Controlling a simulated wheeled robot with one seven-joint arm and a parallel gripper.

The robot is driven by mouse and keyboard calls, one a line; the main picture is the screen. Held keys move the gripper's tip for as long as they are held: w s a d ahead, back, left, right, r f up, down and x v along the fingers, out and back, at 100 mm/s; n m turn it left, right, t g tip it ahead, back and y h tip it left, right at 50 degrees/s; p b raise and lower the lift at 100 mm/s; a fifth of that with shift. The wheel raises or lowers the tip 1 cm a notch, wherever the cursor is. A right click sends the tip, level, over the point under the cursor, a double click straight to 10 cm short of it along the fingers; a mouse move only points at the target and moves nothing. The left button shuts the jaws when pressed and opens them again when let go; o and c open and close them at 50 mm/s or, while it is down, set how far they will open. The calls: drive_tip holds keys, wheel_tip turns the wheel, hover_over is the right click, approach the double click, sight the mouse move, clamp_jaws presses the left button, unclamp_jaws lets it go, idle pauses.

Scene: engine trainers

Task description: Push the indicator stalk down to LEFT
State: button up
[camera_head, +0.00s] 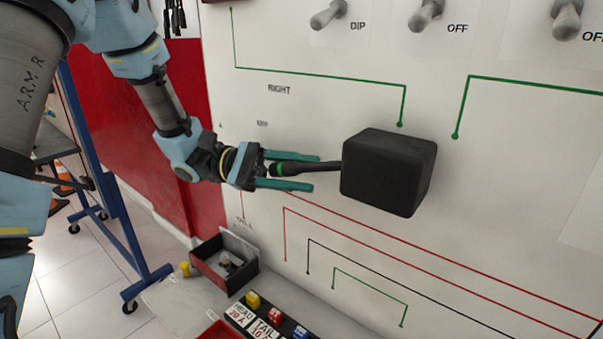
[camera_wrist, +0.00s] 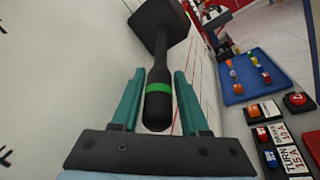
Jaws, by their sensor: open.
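The indicator stalk (camera_head: 317,167) is a black rod with a green band. It sticks out to the left from a black box (camera_head: 388,172) on the white panel. My gripper (camera_head: 291,171) is open, with one teal finger above the stalk's end and one below it. In the wrist view the stalk (camera_wrist: 159,80) lies between the two fingers of my gripper (camera_wrist: 158,98), with a gap visible on each side. The lettering below the stalk is mostly hidden or too faint to read.
Toggle switches labelled DIP (camera_head: 329,14) and OFF (camera_head: 426,14) are higher on the panel. Below, a ledge holds a dark open box (camera_head: 224,262) and labelled blocks (camera_head: 268,330). A blue tray (camera_wrist: 250,76) shows in the wrist view.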

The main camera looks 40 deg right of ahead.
drive_tip(key=b+v, duration=0.2)
drive_tip(key=v, duration=0.8)
drive_tip(key=shift+w+b, duration=0.2)
drive_tip(key=shift+b, duration=0.1)
drive_tip(key=shift+a+f, duration=0.1)
drive_tip(key=shift+f, duration=0.05)
drive_tip(key=a+f+n+t+y, duration=0.1)
drive_tip(key=a+f+t+y, duration=0.2)
drive_tip(key=a+f+t, duration=0.35)
drive_tip(key=a+f+n+t+y, duration=0.1)
drive_tip(key=a+f+t+y, duration=0.2)
drive_tip(key=a, duration=0.6)
drive_tip(key=w+a+f+t+y, duration=0.1)
drive_tip(key=w+a+t, duration=0.1)
drive_tip(key=a, duration=0.3)
drive_tip(key=w+a+f+t+y, duration=0.1)
drive_tip(key=w+a+t, duration=0.1)
drive_tip(key=a, duration=0.3)
drive_tip(key=w+a+f+m+t+y, duration=0.1)
drive_tip(key=w+a+t, duration=0.1)
drive_tip(key=a+t, duration=0.2)
drive_tip(key=shift+a, duration=0.75)
drive_tip(key=shift+s+d, duration=0.1)
